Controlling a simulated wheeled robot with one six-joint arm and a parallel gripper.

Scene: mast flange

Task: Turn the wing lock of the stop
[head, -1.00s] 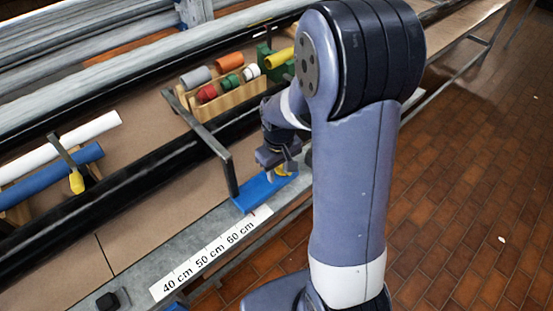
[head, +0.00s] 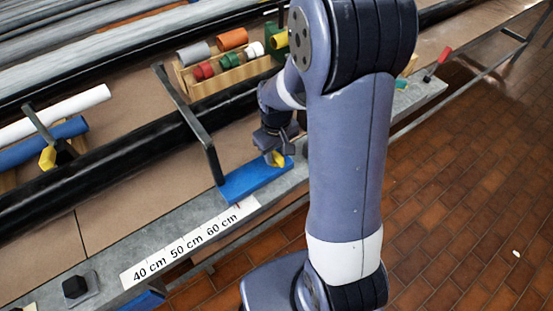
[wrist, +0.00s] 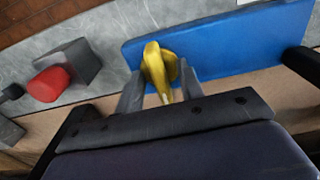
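The stop is a blue block (head: 245,182) on the grey rail, at the 60 cm end of the scale. A dark upright arm rises from its left end. Its yellow wing lock (head: 275,158) sits near the block's right end. In the wrist view the wing lock (wrist: 157,68) stands up from the blue block (wrist: 230,45), near its left end. My gripper (wrist: 160,85) has one finger on each side of the wing, with narrow gaps, so it looks open around it. In the head view my gripper (head: 273,150) is directly over the lock, its fingers partly hidden.
A scale strip (head: 190,243) marked 40, 50 and 60 cm lies left of the stop. A black knob (head: 76,287) is farther left. A wooden rack of coloured rolls (head: 225,72) stands behind. In the wrist view a grey block with a red end (wrist: 62,72) lies left.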

